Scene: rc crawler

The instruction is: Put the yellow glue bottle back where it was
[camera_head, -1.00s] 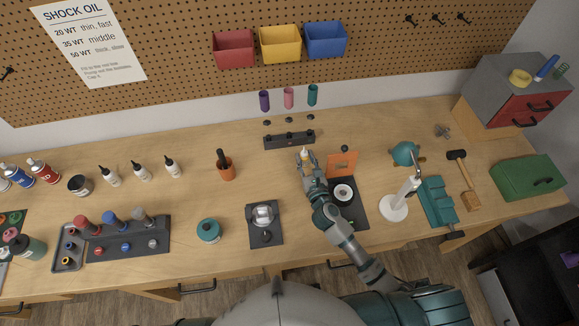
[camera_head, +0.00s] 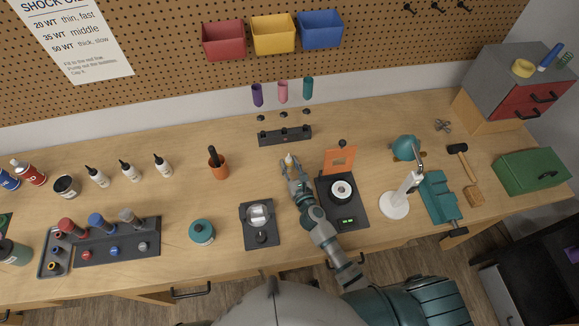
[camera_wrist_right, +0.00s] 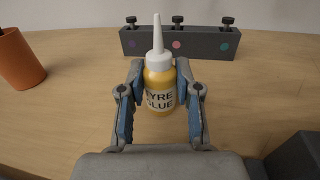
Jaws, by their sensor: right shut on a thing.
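The yellow glue bottle (camera_wrist_right: 160,88) has a white cap and nozzle and a "TYRE GLUE" label. It is upright between the fingers of my right gripper (camera_wrist_right: 160,105) in the right wrist view. My right gripper (camera_head: 291,168) is shut on it, over the middle of the table in the head view. The bottle's nozzle (camera_head: 289,158) shows at the fingertips there. I cannot tell whether its base touches the table. My left gripper is not in view.
A black block with knobs (camera_head: 285,135) stands behind the bottle. An orange cup (camera_head: 218,167) is to the left. A dark device with a white disc (camera_head: 330,207) and an orange plate (camera_head: 339,160) are close on the right. Bare wood lies between cup and gripper.

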